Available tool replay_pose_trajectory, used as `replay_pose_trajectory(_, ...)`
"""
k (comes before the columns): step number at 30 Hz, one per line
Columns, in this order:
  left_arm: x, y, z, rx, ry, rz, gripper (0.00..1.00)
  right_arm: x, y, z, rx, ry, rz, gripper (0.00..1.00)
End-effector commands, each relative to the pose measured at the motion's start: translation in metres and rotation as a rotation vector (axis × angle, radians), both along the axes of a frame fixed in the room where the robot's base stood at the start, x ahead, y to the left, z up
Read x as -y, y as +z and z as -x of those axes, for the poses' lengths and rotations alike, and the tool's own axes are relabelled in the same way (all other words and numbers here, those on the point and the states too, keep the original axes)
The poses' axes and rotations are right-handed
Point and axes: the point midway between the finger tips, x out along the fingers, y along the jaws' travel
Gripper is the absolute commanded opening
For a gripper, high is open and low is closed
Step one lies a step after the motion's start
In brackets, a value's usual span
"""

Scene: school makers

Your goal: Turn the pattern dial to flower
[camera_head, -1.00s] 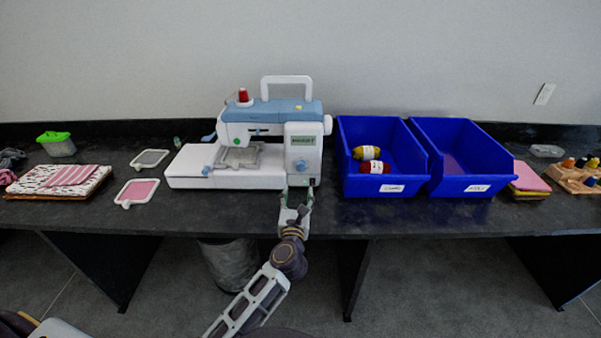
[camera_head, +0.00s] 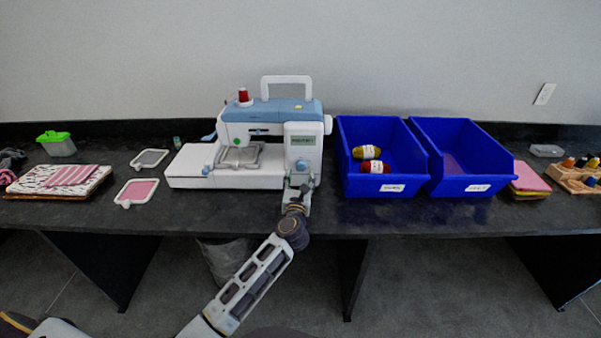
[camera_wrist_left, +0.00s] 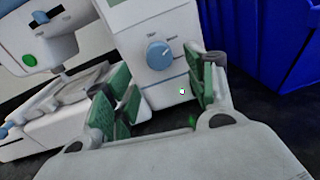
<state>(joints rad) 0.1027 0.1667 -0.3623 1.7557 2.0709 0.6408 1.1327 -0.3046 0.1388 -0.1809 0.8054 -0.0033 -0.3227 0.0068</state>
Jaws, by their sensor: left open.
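The white and blue sewing machine (camera_head: 243,170) stands on the black table. Its blue pattern dial (camera_wrist_left: 160,54) is on the front of the right-hand column, with small labels above it too small to read surely. In the head view the dial (camera_head: 302,166) sits just above my left gripper. My left gripper (camera_head: 301,184) is open in front of the column, its fingers pointing at the machine. In the left wrist view the green-padded fingers (camera_wrist_left: 160,95) stand apart on either side of the column's lower part, with the dial between and beyond them. My right gripper is not seen.
Two blue bins (camera_head: 377,189) stand close to the right of the machine; the left one holds yarn. Embroidery hoops (camera_head: 137,192) and folded cloth (camera_head: 62,180) lie to the left. A screen (camera_head: 302,141) is above the dial. The table front near the machine is clear.

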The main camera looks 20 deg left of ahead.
Motion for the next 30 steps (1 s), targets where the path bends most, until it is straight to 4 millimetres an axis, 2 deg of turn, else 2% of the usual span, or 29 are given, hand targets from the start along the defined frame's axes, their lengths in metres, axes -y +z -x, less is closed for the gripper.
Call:
replay_pose_trajectory(15,-0.008,0.000,-0.039,0.001,0.000,-0.001,0.55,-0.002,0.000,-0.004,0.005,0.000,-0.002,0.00)
replay_pose_trajectory(30,-0.010,0.001,-0.045,0.001,0.000,0.000,0.55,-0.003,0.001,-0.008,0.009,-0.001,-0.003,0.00)
